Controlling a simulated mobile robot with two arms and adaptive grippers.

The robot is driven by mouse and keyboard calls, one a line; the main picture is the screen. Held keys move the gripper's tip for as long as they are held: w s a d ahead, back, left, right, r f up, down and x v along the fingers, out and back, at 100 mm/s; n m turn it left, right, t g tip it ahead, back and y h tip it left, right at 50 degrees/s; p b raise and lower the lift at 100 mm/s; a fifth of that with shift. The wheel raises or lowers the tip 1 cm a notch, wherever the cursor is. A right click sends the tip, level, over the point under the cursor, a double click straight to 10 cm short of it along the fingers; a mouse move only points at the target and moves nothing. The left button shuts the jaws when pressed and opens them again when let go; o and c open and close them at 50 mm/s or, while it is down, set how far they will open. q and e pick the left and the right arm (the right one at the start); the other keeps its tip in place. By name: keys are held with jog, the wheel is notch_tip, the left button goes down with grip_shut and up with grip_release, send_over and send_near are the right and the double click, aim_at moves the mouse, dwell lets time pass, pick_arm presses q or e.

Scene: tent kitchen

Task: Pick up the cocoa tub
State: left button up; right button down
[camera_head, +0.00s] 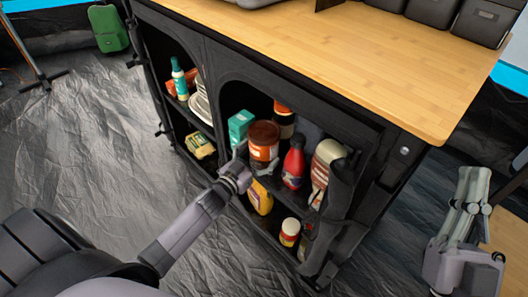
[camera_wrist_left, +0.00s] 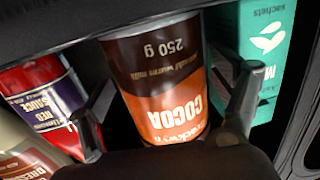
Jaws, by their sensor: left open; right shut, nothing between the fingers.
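The cocoa tub (camera_head: 264,138), brown above and orange-red below, stands on the upper shelf of the cabinet's right-hand compartment. In the left wrist view, the cocoa tub (camera_wrist_left: 160,75) fills the middle, with its lettering upside down. My left gripper (camera_head: 255,164) is at the front of the tub. Its open fingers lie either side of the tub, and I cannot tell whether either touches it. My right gripper (camera_head: 472,188) is shut and empty, off to the right of the cabinet.
A red sauce bottle (camera_head: 293,163) and a teal box (camera_head: 240,126) flank the tub closely. A brown-and-white container (camera_head: 325,165) stands further right. The wooden worktop (camera_head: 330,60) overhangs the shelves. Rolled dark fabric (camera_head: 342,190) hangs at the opening's right side. Floor in front is clear.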

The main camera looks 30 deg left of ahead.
pick_arm(q)
jog(key=shift+w, duration=0.15)
jog(key=c, duration=1.2)
